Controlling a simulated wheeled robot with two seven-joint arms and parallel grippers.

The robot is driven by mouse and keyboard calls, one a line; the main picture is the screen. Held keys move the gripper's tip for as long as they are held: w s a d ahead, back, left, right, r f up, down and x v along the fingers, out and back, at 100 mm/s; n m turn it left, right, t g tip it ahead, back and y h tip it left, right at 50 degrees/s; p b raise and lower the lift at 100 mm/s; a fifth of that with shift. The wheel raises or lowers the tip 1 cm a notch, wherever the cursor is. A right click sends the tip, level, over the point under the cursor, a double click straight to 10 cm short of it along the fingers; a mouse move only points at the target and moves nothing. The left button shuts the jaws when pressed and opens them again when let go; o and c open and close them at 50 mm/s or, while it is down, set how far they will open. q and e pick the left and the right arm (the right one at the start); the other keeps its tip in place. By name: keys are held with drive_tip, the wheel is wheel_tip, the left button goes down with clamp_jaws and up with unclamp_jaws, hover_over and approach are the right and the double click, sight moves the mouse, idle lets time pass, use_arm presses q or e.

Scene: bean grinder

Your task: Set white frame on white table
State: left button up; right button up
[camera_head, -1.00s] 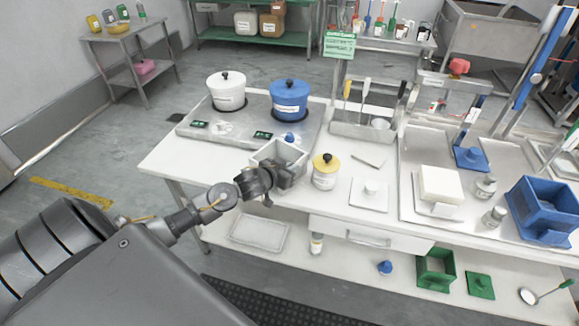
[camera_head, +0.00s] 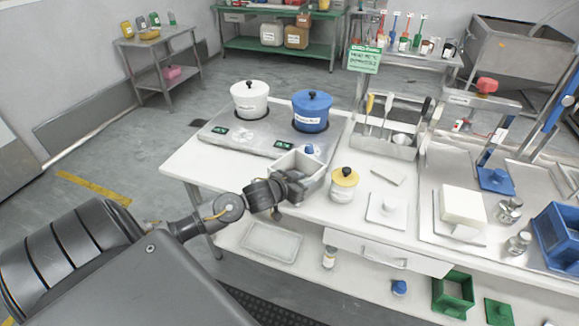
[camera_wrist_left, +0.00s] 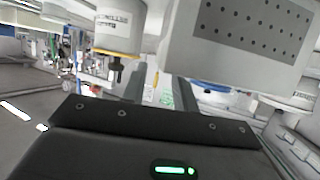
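The white frame (camera_head: 300,169), an open box shape, stands upright near the left part of the white table's (camera_head: 210,163) front side, close to the hotplate's edge. My left gripper (camera_head: 297,186) is at its near side in the head view and hides part of it. In the left wrist view, the frame (camera_wrist_left: 240,40) with dark holes in its wall fills the upper right, close beside the fingers. The left gripper's fingers (camera_wrist_left: 160,90) are apart, with background showing in the gap. Contact with the frame cannot be told. My right gripper is not in view.
A yellow-lidded jar (camera_head: 344,185) stands just right of the frame; it also shows in the left wrist view (camera_wrist_left: 118,28). Behind are a hotplate (camera_head: 235,133), a white pot (camera_head: 250,100) and a blue pot (camera_head: 311,112). The table's left front corner is clear.

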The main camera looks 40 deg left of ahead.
use_arm(q)
drive_tip(key=v, duration=0.9)
drive_tip(key=s+d+f+g, duration=0.1)
drive_tip(key=s+d+f, duration=0.15)
drive_tip(key=f, duration=0.85)
drive_tip(key=s+d+f+g, duration=0.1)
drive_tip(key=d+f, duration=0.2)
drive_tip(key=f, duration=0.9)
drive_tip(key=s+f+g, duration=0.2)
drive_tip(key=s+f, duration=0.3)
drive_tip(key=f, duration=0.3)
drive_tip(key=s+f+g, duration=0.2)
drive_tip(key=s+f, duration=0.3)
drive_tip(key=f, duration=0.3)
drive_tip(key=s+d+f+g, duration=0.2)
drive_tip(key=s+f, duration=0.3)
drive_tip(key=s, duration=0.4)
drive_tip(key=s+d+f+m+g, duration=0.1)
drive_tip(key=s+f+g, duration=0.1)
drive_tip(key=s+f, duration=0.3)
drive_tip(key=s+d+f+g, duration=0.2)
drive_tip(key=s+f, duration=0.4)
drive_tip(key=s, duration=0.8)
drive_tip(key=shift+d+m+y, duration=0.3)
drive_tip(key=shift+y, duration=0.1)
